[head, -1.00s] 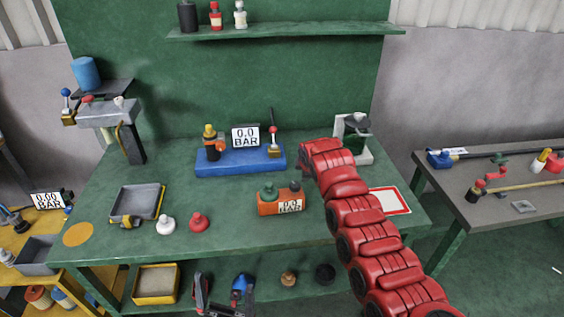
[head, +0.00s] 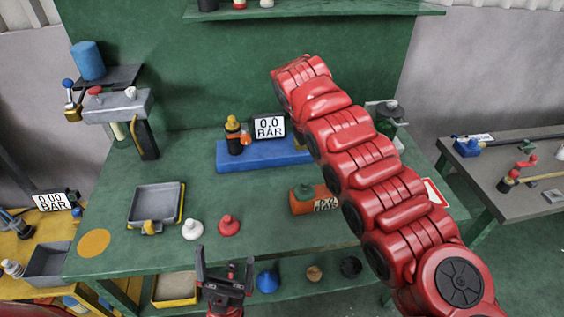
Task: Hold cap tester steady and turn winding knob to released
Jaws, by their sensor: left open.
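An orange box (head: 303,202) with a green knob (head: 304,189) and a BAR display stands on the green bench; my right arm hides its right part. Behind it is a blue base (head: 250,155) with a yellow-and-black part (head: 234,134) and a 0.0 BAR display (head: 269,127). I cannot tell for sure which is the cap tester. My left gripper (head: 225,268) is open and empty, pointing up near the bench's front edge, apart from both. My right arm reaches across the bench; its gripper does not show.
A grey tray (head: 157,202), a white knob (head: 193,230) and a red knob (head: 229,226) lie left of the orange box. A grey press (head: 118,107) stands at the back left. A side table (head: 520,195) is at the right.

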